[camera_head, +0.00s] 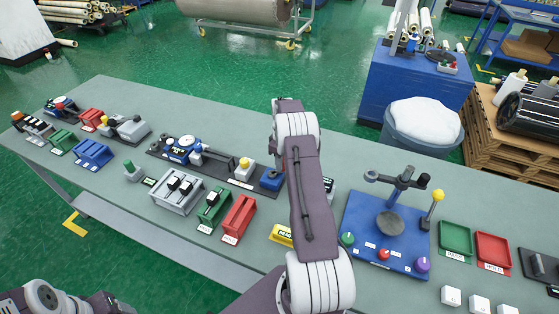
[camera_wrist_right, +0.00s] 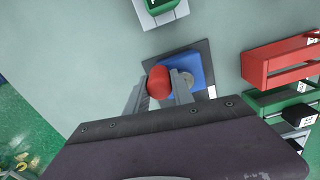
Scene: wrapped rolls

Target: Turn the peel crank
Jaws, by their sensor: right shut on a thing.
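In the right wrist view, a red rounded knob (camera_wrist_right: 159,82) sits beside a blue block (camera_wrist_right: 205,70) with a silver round hub (camera_wrist_right: 183,80); it looks like the crank's handle. My right gripper (camera_wrist_right: 162,79) has a finger on each side of the red knob and is shut on it. In the head view my right arm covers the knob and gripper; a blue block (camera_head: 271,180), which appears to be the same one, shows just left of the arm. My left arm shows only at the bottom left, its gripper outside the frame.
A red tray (camera_head: 239,219) and green holder (camera_head: 213,207) stand left of my right arm. A blue stand with a post (camera_head: 385,240) stands to its right. A green-topped piece (camera_wrist_right: 160,8) lies beyond the knob. The front table strip at left is clear.

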